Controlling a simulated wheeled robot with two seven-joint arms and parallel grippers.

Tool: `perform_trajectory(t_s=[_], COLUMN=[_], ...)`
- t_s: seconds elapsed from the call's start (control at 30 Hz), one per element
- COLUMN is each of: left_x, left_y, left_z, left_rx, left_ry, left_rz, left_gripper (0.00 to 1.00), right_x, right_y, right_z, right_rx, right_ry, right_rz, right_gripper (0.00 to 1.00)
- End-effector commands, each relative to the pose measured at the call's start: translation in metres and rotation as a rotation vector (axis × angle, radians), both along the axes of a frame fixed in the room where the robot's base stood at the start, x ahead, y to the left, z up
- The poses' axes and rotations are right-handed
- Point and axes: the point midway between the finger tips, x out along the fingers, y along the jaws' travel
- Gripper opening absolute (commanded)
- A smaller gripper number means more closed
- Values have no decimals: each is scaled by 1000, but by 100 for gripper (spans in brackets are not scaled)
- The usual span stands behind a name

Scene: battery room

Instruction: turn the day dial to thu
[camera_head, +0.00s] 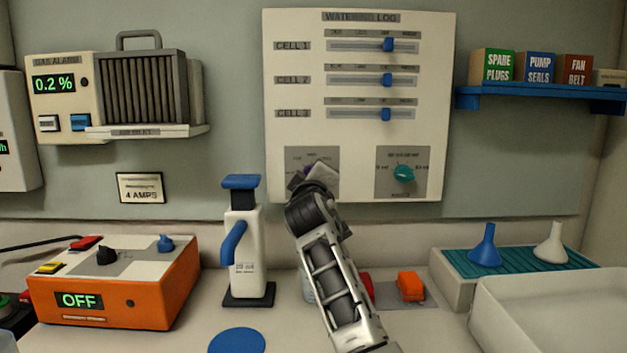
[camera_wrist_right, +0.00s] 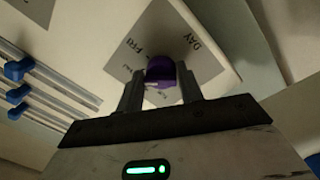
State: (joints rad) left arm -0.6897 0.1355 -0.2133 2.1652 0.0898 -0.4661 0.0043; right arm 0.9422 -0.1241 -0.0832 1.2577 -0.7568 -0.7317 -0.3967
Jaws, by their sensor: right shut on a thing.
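The purple day dial (camera_wrist_right: 161,70) sits on a grey plate (camera_wrist_right: 205,62) marked DAY, with FRI readable beside it; other labels are too blurred or hidden to read. My right gripper (camera_wrist_right: 160,84) is shut on the dial, one finger on each side. In the head view the right gripper (camera_head: 312,178) reaches up to the lower left of the watering log board (camera_head: 355,150) and hides most of the dial. I cannot tell which day the dial points to. My left gripper is not in view.
A teal dial (camera_head: 403,173) is at the board's lower right, below three blue-handled sliders. A white bottle (camera_head: 246,255) with a blue top stands left of my right arm. An orange box (camera_head: 110,290) reading OFF is at the left. Funnels stand on a teal tray at the right.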

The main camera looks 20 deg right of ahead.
Motion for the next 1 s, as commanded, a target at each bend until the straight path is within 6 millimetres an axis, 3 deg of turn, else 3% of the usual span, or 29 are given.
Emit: perform_trajectory(t_s=[0.13,0.17,0.23,0.67,1.0], left_x=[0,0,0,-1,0], left_y=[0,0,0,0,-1], left_z=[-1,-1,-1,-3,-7], left_rx=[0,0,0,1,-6], left_ry=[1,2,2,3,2], left_rz=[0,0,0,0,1], left_gripper=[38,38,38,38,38], right_x=[0,0,0,-9,-74], right_y=[1,1,1,4,27], right_z=[-2,-2,-2,-2,-6], right_rx=[0,0,-1,-1,2], right_ry=[5,5,4,1,0], right_rz=[2,2,1,1,4], right_gripper=[14,39,57,57,57])
